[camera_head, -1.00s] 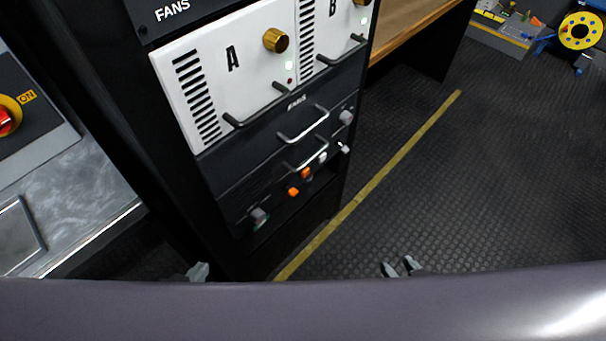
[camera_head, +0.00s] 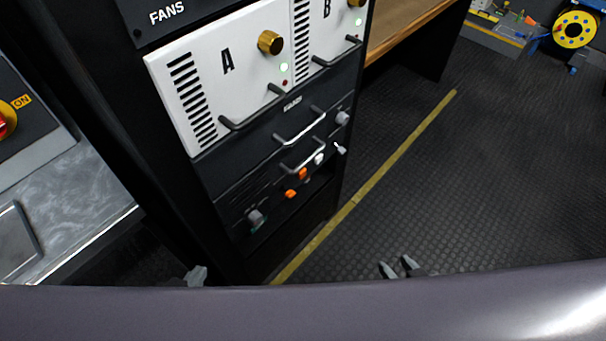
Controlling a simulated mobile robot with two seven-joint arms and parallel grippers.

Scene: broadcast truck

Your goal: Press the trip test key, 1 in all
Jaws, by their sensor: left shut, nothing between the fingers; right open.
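The rack (camera_head: 215,200) stands left of centre. Its lower panel carries two orange keys, one at the lower left (camera_head: 290,194) and one at the upper right (camera_head: 302,174). A white key (camera_head: 319,159) sits beside them, and a grey knob (camera_head: 256,219) is at the panel's left. I cannot read which one is the trip test key. My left gripper (camera_head: 196,276) shows only its tip at the bottom edge, below the panel and apart from it; it is shut and empty. My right gripper (camera_head: 399,268) is open and empty over the floor, right of the rack.
White modules A (camera_head: 228,85) and B (camera_head: 328,40) with handles and brass knobs sit above the panel. A metal counter (camera_head: 75,195) with a red switch is at left. A wooden desk (camera_head: 405,25) is behind. The floor (camera_head: 480,180) at right is clear.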

